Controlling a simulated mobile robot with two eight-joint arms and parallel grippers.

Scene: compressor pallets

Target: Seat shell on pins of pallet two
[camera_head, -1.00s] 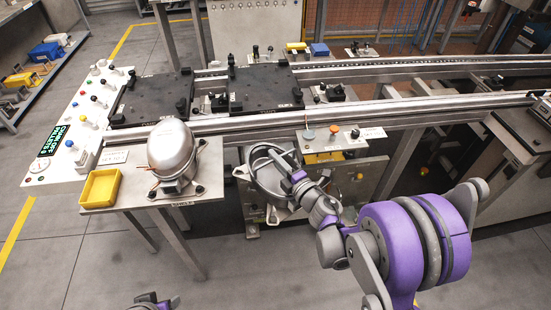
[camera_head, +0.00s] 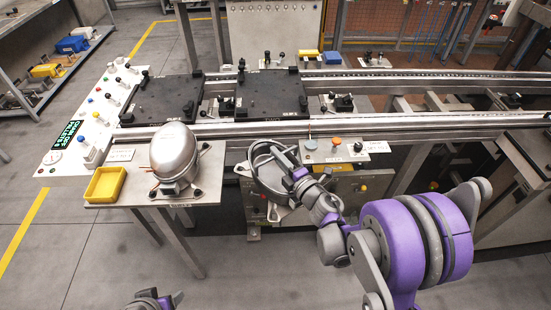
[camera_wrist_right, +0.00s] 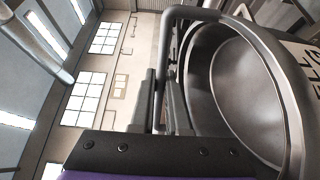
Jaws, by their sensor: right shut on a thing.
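The grey metal shell (camera_head: 267,181) is an open bowl with feet, held in front of the conveyor. My right gripper (camera_head: 287,168) is shut on it near its rim. In the right wrist view the fingers (camera_wrist_right: 165,105) close at a bent tube beside the shell's hollow inside (camera_wrist_right: 255,90). Two black pallets, a left one (camera_head: 150,105) and a right one (camera_head: 268,103), lie on the conveyor behind the shell. My left gripper (camera_head: 155,299) is low at the bottom edge, apart from everything.
A domed compressor (camera_head: 175,150) stands on a side table with a yellow bin (camera_head: 106,184). A button panel (camera_head: 88,127) is at the left.

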